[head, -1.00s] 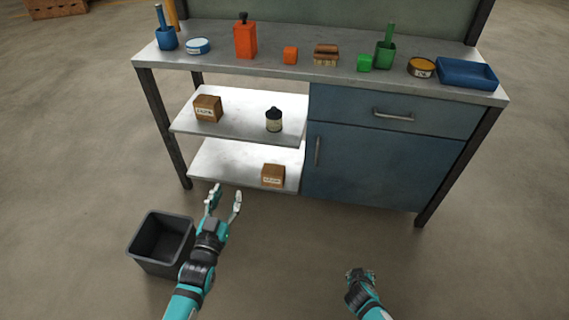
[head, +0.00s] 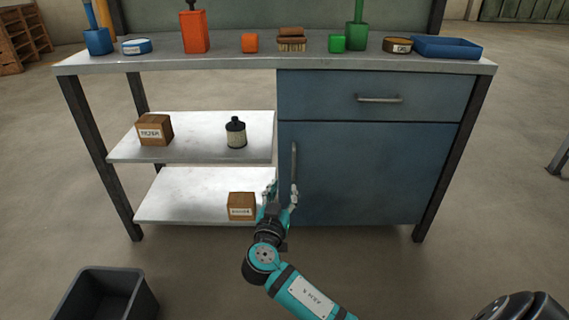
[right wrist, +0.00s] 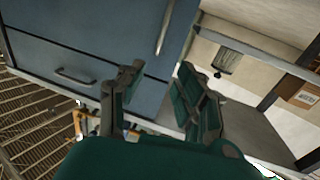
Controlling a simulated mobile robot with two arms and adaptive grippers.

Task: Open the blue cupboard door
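The blue cupboard door (head: 370,175) is closed, on the right half of the workbench below a blue drawer (head: 420,95). Its upright bar handle (head: 294,162) is near the door's left edge. My right gripper (head: 282,190) is open and empty, its fingers apart, low in front of the door's left edge by the handle's lower end. In the right wrist view the open fingers (right wrist: 160,88) show, with the door handle (right wrist: 165,27) beyond them and apart from them. My left gripper is out of view.
Two open shelves (head: 190,140) left of the door hold a brown box (head: 154,130), a dark-topped can (head: 236,132) and a lower box (head: 241,206). Several items stand on the benchtop (head: 180,62). A black bin (head: 105,295) stands on the floor at bottom left.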

